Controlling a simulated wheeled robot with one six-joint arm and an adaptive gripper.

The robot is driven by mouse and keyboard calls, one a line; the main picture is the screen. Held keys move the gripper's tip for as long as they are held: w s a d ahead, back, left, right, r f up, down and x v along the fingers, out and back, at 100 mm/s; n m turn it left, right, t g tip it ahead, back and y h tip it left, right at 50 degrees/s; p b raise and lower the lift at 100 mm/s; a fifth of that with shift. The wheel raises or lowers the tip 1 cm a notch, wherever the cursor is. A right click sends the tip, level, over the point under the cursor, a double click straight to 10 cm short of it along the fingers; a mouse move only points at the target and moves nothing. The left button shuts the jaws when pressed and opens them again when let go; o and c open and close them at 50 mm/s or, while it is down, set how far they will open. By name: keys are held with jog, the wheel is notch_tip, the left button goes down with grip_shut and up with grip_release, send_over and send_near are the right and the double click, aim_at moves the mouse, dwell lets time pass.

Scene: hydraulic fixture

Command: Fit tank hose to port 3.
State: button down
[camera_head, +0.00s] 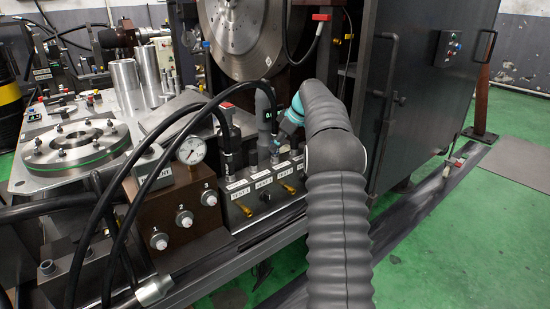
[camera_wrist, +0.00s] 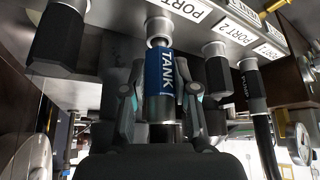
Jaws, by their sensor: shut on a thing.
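The tank hose's coupling has a blue sleeve marked TANK (camera_wrist: 160,72) and stands upright in the middle of the wrist view. Its upper end in that picture meets a pale ring on a fitting (camera_wrist: 158,42) of the port block, beside a label reading PORT (camera_wrist: 190,9) whose number is cut off. I cannot tell whether it is fully seated.
Other dark couplings flank the held one: one at left (camera_wrist: 60,38), one at the PORT 2 label (camera_wrist: 215,75), and one marked PUMP (camera_wrist: 252,88). Black hoses (camera_head: 118,205) arch over the block with the gauge (camera_head: 191,150). A dark cabinet (camera_head: 430,100) stands right of my arm.

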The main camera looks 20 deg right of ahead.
jog(key=shift+f+b, duration=0.35)
jog(key=shift+f, duration=0.3)
dwell(0.8)
jog(key=c, duration=0.8)
grip_release()
jog(key=v, duration=1.2)
